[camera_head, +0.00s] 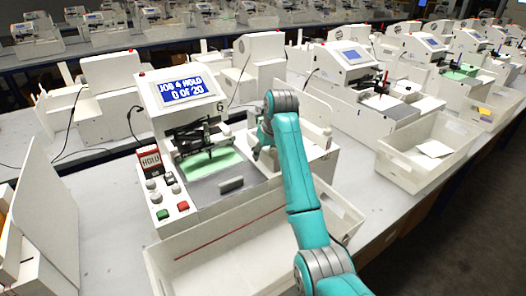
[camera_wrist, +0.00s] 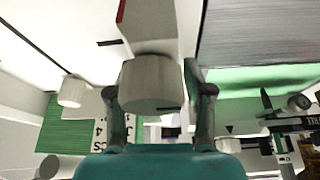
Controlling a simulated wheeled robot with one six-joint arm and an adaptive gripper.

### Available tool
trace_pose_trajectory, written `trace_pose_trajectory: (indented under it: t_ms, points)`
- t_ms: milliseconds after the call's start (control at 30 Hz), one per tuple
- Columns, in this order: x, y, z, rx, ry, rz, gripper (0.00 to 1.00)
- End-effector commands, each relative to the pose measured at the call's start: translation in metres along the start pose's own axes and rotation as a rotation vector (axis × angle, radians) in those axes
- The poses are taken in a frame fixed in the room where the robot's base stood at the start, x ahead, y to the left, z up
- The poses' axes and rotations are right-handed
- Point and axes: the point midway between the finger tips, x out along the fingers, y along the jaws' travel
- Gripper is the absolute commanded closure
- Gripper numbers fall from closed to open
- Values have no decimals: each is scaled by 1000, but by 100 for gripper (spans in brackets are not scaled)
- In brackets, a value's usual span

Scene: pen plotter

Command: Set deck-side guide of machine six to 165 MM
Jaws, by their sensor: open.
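Machine six (camera_head: 182,98) stands in the middle of the head view, marked 6, its screen reading "JOB 4 HOLD 0 of 20". My gripper (camera_head: 262,145) is at its right side, by the white side unit, partly hidden by my arm. In the wrist view my gripper (camera_wrist: 155,92) is open, with a finger on each side of a pale round knob (camera_wrist: 152,78). The knob sits against a white block (camera_wrist: 150,25) with a red edge mark. I cannot tell whether the fingers touch it. No guide scale or 165 MM reading is legible.
A white tray (camera_head: 180,262) lies in front. Another tray (camera_head: 395,165) stands right. A green sheet (camera_wrist: 62,125) shows in the wrist view.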

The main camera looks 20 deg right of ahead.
Motion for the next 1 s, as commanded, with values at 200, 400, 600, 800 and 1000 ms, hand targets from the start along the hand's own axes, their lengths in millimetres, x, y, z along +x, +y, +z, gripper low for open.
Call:
trace_pose_trajectory:
  t_ms: [200,400,600,800,1000]
  points:
    - [0,0,0,0,0,0,59]
    - [0,0,0,0,0,0,100]
    - [0,2,0,1,0,1,100]
    - [1,24,-2,3,-1,2,100]
    - [1,24,-2,1,-1,1,100]
